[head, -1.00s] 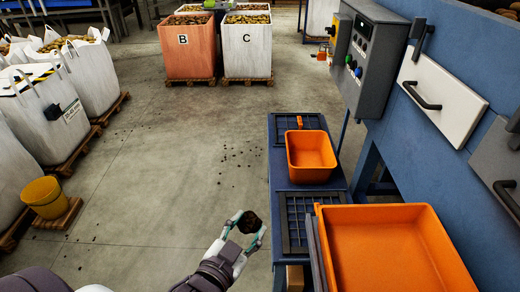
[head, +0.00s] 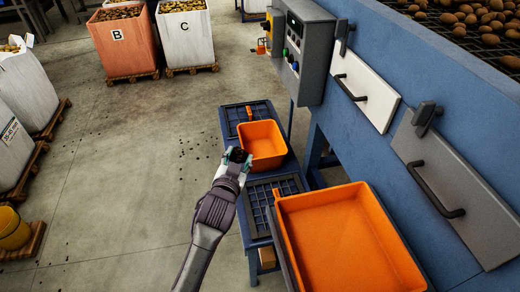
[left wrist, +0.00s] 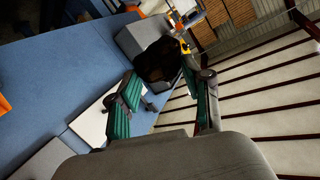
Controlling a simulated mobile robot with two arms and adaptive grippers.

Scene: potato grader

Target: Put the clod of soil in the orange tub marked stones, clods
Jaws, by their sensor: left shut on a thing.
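My left gripper (head: 236,160) is shut on a dark brown clod of soil (head: 238,155). In the head view it is at the left edge of the smaller orange tub (head: 262,152), and I cannot tell its exact height. In the left wrist view the clod (left wrist: 158,60) sits between the green-padded fingers (left wrist: 165,95). A larger orange tub (head: 345,240) stands nearer, at the lower right. Both tubs look empty. No marking is readable on either tub. My right gripper is not in view.
The tubs stand on a blue bench with dark grids (head: 272,190). A blue machine with a control box (head: 303,50), a white flap (head: 363,88) and a grey flap (head: 450,185) rises to the right. Crates B (head: 122,45) and C (head: 187,40) stand behind.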

